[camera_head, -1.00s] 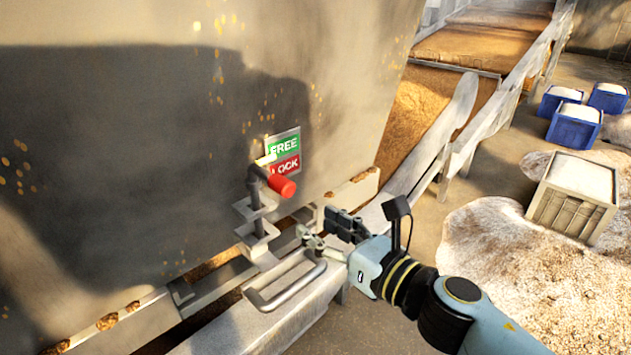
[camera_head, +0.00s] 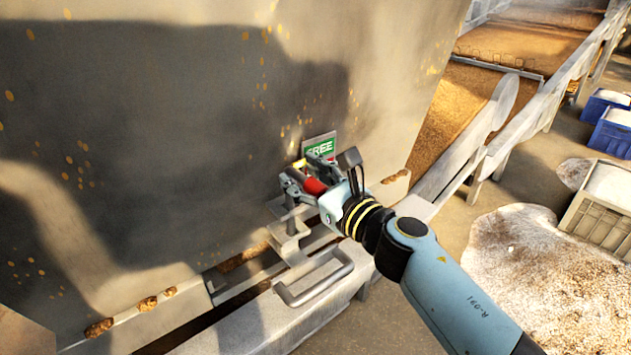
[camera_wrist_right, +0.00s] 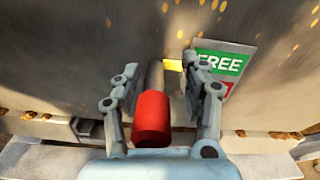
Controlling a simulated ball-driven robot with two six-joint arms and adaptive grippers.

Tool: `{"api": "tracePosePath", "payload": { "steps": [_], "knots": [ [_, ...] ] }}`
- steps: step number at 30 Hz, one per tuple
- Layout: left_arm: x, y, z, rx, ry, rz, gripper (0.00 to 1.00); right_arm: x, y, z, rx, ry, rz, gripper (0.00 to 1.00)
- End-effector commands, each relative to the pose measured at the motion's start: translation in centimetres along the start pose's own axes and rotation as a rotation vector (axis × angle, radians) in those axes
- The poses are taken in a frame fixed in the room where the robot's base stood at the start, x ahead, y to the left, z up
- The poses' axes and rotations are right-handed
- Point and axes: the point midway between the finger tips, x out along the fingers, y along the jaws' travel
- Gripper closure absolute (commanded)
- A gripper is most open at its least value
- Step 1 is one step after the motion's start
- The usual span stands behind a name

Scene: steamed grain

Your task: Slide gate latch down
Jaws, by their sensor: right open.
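The gate latch has a red knob (camera_head: 315,186) on a dark bar, on the front of the large metal wall. In the right wrist view the red knob (camera_wrist_right: 152,118) lies between the two fingers, with its grey bar running up behind it. My right gripper (camera_head: 304,172) is open around the knob; in the wrist view (camera_wrist_right: 160,95) gaps show on both sides. The FREE/LOCK sign (camera_head: 320,146) is behind the gripper, its green FREE part visible and its red part mostly hidden. A yellow mark (camera_wrist_right: 173,65) points beside FREE. My left gripper is out of view.
A metal handle (camera_head: 315,285) sits on the ledge below the latch. A sloped chute with grain (camera_head: 455,110) is at the upper right. Blue crates (camera_head: 612,135) and a grey crate (camera_head: 600,215) stand on the floor at right.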

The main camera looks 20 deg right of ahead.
Motion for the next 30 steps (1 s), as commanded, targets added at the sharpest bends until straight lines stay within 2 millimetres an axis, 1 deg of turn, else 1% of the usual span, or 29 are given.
{"api": "tracePosePath", "payload": {
  "steps": [8, 18, 30],
  "knots": [
    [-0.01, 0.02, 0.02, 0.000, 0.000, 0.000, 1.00, 0.14, 0.02, -0.04, 0.001, 0.001, 0.000, 0.56],
    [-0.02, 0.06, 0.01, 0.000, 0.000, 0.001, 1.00, 0.11, 0.00, -0.04, 0.001, 0.001, 0.000, 1.00],
    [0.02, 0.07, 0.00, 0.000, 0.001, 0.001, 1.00, 0.11, 0.00, -0.07, 0.001, 0.000, 0.000, 1.00]
  ]
}}
